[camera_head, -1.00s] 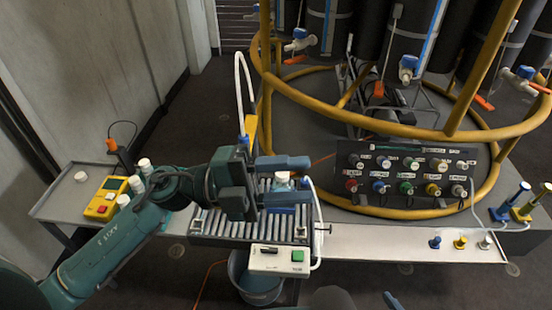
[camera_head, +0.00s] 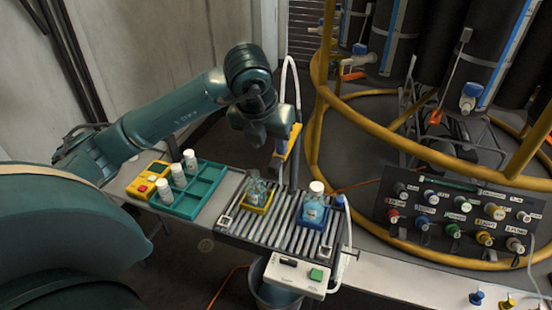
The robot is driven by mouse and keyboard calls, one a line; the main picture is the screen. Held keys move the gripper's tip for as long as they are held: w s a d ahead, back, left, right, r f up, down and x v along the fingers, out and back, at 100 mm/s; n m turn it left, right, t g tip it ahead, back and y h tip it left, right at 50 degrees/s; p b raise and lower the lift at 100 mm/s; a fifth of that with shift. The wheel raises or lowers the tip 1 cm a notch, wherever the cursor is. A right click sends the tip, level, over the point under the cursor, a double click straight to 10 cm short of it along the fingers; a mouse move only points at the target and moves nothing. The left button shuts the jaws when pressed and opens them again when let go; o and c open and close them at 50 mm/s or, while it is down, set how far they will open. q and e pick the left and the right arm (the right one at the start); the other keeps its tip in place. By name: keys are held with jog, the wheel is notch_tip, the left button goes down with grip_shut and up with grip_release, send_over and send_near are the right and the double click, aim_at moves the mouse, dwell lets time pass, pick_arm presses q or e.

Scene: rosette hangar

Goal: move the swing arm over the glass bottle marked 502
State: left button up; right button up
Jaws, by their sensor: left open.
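The swing arm (camera_head: 292,142) is a yellow piece with a white hose arching above it, on a post behind the roller conveyor (camera_head: 277,229). Two glass bottles stand on the rollers. One bottle (camera_head: 256,189) sits in a yellow carrier and shows no white cap. The other bottle (camera_head: 314,209) has a white cap and sits in a blue carrier to its right. I cannot read a 502 mark on either. My left gripper (camera_head: 277,137) is open, pointing away beside the yellow swing arm; its fingertips are mostly hidden, so contact is unclear. My right gripper is out of view.
A green tray (camera_head: 205,188) with several white-capped containers and a yellow box (camera_head: 150,181) stand left of the conveyor. A control box (camera_head: 297,275) hangs at its front above a bucket (camera_head: 275,299). A yellow ring frame (camera_head: 318,120) and knob panel (camera_head: 460,215) stand at right.

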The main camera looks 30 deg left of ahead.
aim_at(275, 162)
pick_arm(q)
jog(key=x, duration=0.8)
jog(key=shift+d, duration=0.1)
jog(key=shift+c, duration=0.2)
grip_shut()
